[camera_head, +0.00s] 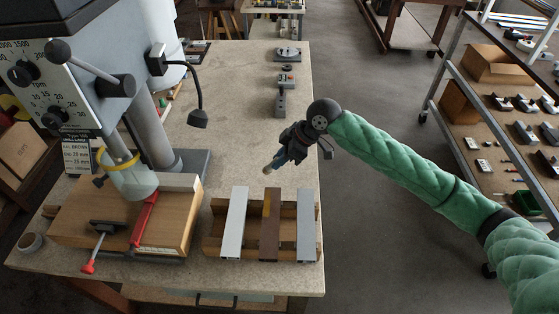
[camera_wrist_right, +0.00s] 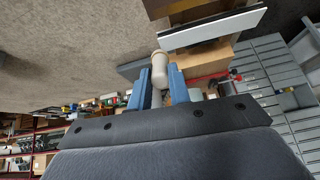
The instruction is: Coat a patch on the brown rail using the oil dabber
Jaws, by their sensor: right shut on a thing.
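The brown rail (camera_head: 270,226) lies between a white rail (camera_head: 234,224) and a grey rail (camera_head: 306,226) across a wooden holder (camera_head: 213,243). My right gripper (camera_head: 279,159) is shut on the oil dabber, whose pale tip (camera_head: 268,169) points down and left. The dabber is above the table, behind the brown rail's far end and apart from it. In the right wrist view, the dabber's pale rounded head (camera_wrist_right: 160,64) sticks out between the blue fingers (camera_wrist_right: 159,78). A white-faced rail (camera_wrist_right: 214,28) lies beyond it. My left gripper is not in view.
A drill press (camera_head: 75,75) stands at left over a wooden block (camera_head: 85,215) with a red-handled clamp (camera_head: 143,222). Small tools (camera_head: 281,100) line the table's right side. The middle of the table (camera_head: 235,90) is bare.

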